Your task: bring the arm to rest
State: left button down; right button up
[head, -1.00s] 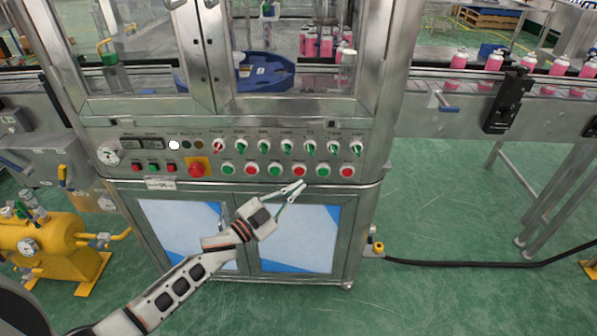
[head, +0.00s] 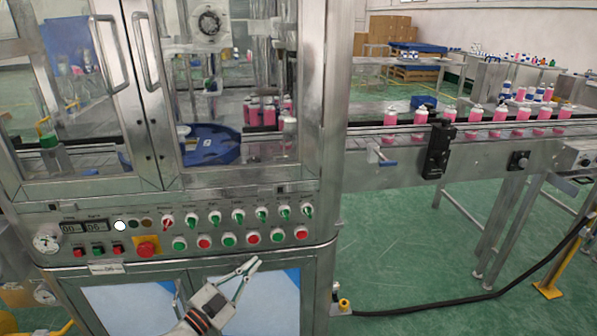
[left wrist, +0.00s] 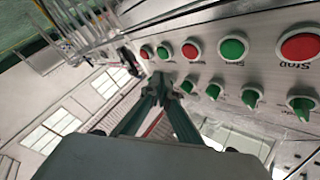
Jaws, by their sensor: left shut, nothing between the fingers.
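My left gripper (head: 249,266) is in the lower middle of the head view, in front of the crimping machine's lower cabinet doors (head: 130,303) and below its control panel (head: 215,227). Its fingers are together at the tips with nothing between them. In the left wrist view the fingers (left wrist: 161,88) point toward the panel, with red and green buttons and green selector knobs beyond and to the right. I cannot tell from this view how far they are from the panel. My right gripper is in neither view.
A red emergency stop button (head: 146,247) sits at the panel's left. Pink aerosol cans (head: 500,117) stand on the conveyor (head: 470,135) at right. A black cable (head: 440,306) lies on the green floor, which is otherwise largely open at lower right.

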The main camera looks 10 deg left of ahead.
pick_arm(q)
jog(key=s+f+n+g+y+p, duration=0.1)
jog(key=s+f, duration=0.4)
jog(key=s, duration=0.5)
jog(key=s+f+n+g+y+p, duration=0.1)
jog(key=s+f+n+g+y, duration=0.2)
jog(key=s, duration=0.7)
jog(key=s+f+n+g+y+p, duration=0.2)
jog(key=s+f+n+y, duration=0.1)
jog(key=s+f, duration=0.5)
jog(key=s+n, duration=0.1)
jog(key=s, duration=0.1)
jog(key=shift+s+a+n+g, duration=0.15)
jog(key=shift+s+n+g, duration=0.15)
jog(key=shift+s+g, duration=0.1)
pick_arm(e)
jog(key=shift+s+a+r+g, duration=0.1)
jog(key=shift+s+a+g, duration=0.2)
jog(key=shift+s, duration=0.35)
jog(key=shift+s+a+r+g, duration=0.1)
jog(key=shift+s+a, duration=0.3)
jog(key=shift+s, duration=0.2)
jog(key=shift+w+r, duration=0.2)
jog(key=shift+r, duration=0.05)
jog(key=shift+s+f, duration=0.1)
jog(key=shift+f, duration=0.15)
